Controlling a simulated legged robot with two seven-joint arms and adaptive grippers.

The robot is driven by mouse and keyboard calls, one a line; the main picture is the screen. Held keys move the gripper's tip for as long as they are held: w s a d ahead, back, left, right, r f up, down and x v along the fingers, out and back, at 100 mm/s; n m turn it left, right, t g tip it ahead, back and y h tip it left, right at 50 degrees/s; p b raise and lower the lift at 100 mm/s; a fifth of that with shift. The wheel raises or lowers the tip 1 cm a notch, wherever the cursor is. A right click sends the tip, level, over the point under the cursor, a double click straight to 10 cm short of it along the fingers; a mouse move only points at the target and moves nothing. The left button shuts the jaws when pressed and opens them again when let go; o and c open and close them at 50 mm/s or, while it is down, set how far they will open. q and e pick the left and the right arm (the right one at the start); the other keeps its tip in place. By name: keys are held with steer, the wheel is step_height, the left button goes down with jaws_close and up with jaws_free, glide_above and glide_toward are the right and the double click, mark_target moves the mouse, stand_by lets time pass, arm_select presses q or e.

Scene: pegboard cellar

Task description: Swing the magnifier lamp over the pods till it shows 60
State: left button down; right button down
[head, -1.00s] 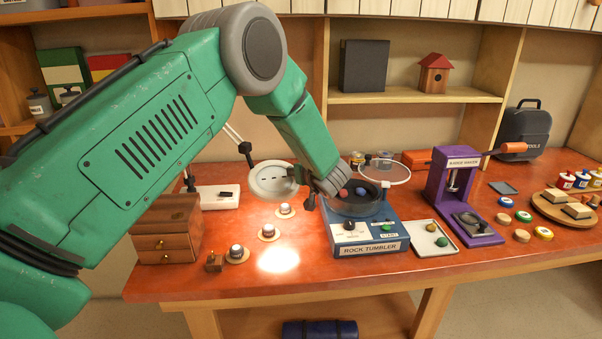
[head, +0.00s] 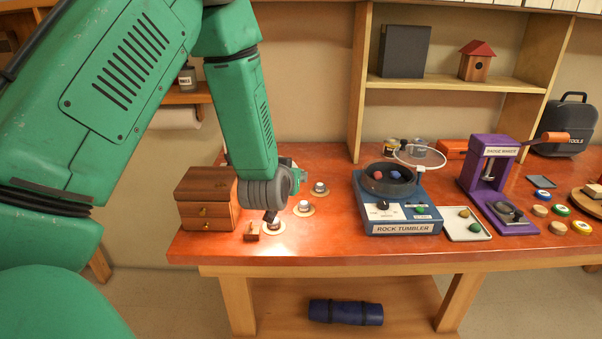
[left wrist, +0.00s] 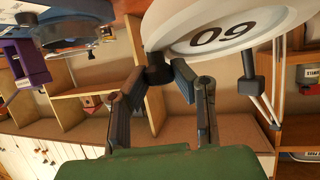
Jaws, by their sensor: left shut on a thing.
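In the left wrist view the white round magnifier lamp head (left wrist: 222,32) fills the top, its dark digits upside down, reading 60 when turned over. My left gripper (left wrist: 156,78) is shut on the black knob (left wrist: 158,74) at the lamp's rim. In the head view my left gripper (head: 270,215) hangs over the left part of the bench, and my arm hides the lamp. My right gripper is not in view.
A wooden drawer box (head: 206,199) stands left of my gripper, with a small wooden block (head: 251,231) in front. The blue rock tumbler (head: 400,215) stands to the right, then a tray (head: 470,232) and a purple badge maker (head: 490,175). Bench between pods and tumbler is clear.

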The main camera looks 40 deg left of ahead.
arm_select(q)
steer(key=shift+r, duration=0.15)
steer(key=c, duration=1.3)
jaws_free()
steer(key=shift+c, duration=0.2)
steer(key=shift+s, duration=0.2)
steer(key=v, duration=0.7)
